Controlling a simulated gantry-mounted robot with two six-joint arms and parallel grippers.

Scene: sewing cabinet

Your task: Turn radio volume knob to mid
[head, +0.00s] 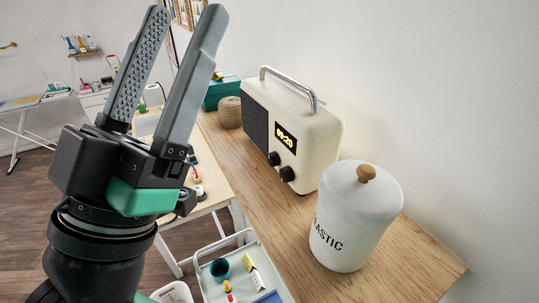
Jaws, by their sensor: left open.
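A cream radio (313,137) with a metal carry handle stands on the wooden cabinet top in the head view. Its front carries a dark speaker grille, a lit display and two black knobs, an upper knob (274,158) and a lower knob (287,173). I cannot read the setting of either knob. My left gripper (186,16) points upward at the left, its two long grey fingers apart and nothing between them. It is left of the radio and touches neither knob. My right gripper is not in view.
A white canister (352,225) with a wooden knob stands just in front of the radio on the wooden top (408,267). A woven basket (230,112) and a teal box (220,90) are behind it. A trolley (208,279) with small items stands below.

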